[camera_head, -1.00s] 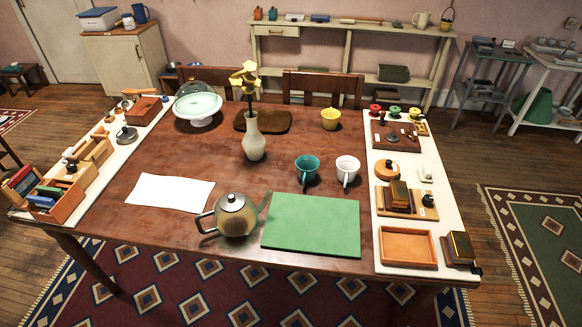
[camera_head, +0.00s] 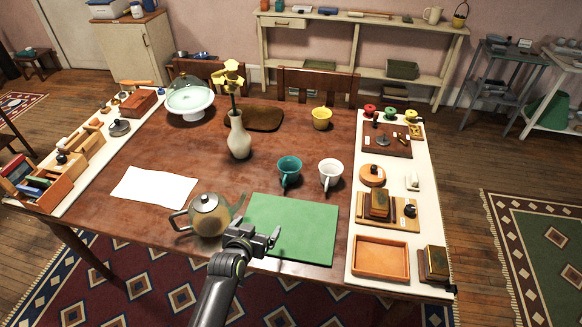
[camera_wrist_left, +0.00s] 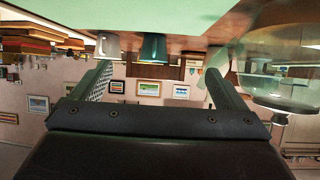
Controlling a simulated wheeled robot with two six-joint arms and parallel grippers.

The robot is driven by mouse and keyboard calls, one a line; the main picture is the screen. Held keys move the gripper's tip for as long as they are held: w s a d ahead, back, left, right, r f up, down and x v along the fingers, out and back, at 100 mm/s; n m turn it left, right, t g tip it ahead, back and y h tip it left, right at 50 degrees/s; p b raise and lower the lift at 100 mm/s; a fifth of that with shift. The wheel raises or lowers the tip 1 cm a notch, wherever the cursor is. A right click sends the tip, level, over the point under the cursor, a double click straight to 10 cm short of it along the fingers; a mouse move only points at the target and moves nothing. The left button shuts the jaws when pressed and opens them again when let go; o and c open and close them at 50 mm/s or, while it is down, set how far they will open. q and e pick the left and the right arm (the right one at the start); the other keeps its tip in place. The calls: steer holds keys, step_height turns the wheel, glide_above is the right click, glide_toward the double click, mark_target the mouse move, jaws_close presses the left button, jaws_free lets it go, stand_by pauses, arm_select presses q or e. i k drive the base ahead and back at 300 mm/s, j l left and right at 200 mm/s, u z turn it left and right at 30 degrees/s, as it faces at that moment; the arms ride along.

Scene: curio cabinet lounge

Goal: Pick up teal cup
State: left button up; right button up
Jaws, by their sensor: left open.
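The teal cup (camera_head: 289,171) stands upright on the wooden table, left of a white cup (camera_head: 331,173), its handle facing the near side. My left gripper (camera_head: 262,240) is open and empty at the table's near side, over the near-left edge of the green mat (camera_head: 300,222). It is nearer to me than the teal cup and well apart from it. In the upside-down left wrist view the teal cup (camera_wrist_left: 153,48) shows between the two spread fingers, farther off. My right gripper is not in view.
A teapot (camera_head: 207,216) stands just left of my left gripper, its spout towards the mat. A vase (camera_head: 239,138) with a yellow flower stands behind and left of the teal cup. A yellow cup (camera_head: 322,118) stands farther back. The mat is bare.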

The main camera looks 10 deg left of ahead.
mark_target(290, 167)
steer(key=i, duration=0.95)
